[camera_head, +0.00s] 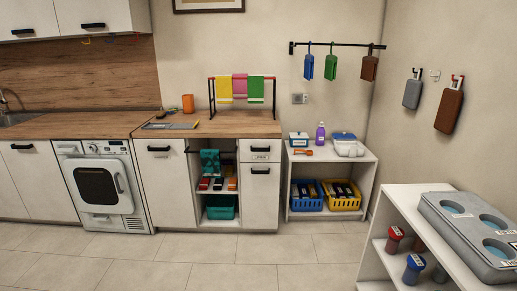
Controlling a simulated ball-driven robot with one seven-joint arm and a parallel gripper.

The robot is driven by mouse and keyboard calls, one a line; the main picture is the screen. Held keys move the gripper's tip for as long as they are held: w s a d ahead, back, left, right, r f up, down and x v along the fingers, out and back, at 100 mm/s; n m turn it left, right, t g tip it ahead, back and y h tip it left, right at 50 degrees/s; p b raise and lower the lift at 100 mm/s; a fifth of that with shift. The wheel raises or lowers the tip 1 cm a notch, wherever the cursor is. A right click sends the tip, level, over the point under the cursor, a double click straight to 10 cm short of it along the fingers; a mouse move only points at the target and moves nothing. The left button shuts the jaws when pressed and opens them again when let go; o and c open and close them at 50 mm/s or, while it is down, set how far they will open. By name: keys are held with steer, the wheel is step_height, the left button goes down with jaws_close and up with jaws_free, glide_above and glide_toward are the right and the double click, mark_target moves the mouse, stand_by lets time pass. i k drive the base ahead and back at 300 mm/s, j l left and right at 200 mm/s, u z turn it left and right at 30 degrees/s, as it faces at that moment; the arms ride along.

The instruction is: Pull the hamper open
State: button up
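No front is clearly marked as the hamper, so I cannot tell which one it is. Under the wooden counter, a white front (161,192) with a black handle near its top stands right of the washing machine, flush and closed. Another white front (259,202) with a black handle stands right of the open shelf unit, also closed. A small white drawer (260,146) with a black handle and a label sits above it, closed. My gripper is not in view.
The washing machine (133,168) has its door shut. A white shelf unit (365,170) with a blue basket (307,204) and a yellow basket (342,204) stands right of the counter. A low white unit (408,195) fills the right foreground. The tiled floor (200,263) before the fronts is clear.

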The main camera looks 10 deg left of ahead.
mark_target(163, 164)
steer(key=i+j+u, duration=0.1)
steer(key=i+u, duration=0.2)
steer(key=i, duration=0.3)
steer(key=i+u, duration=0.25)
steer(key=i, duration=0.35)
steer(key=i+l+u, duration=0.3)
steer(key=i, duration=0.3)
steer(key=i+j, duration=0.3)
steer(key=i, duration=0.2)
steer(key=i+j+u, duration=0.1)
steer(key=i+j, duration=0.5)
steer(key=i, duration=0.35)
steer(key=i+j, duration=0.2)
steer(key=j, duration=0.15)
steer(key=i+j, duration=0.2)
steer(key=j, duration=0.2)
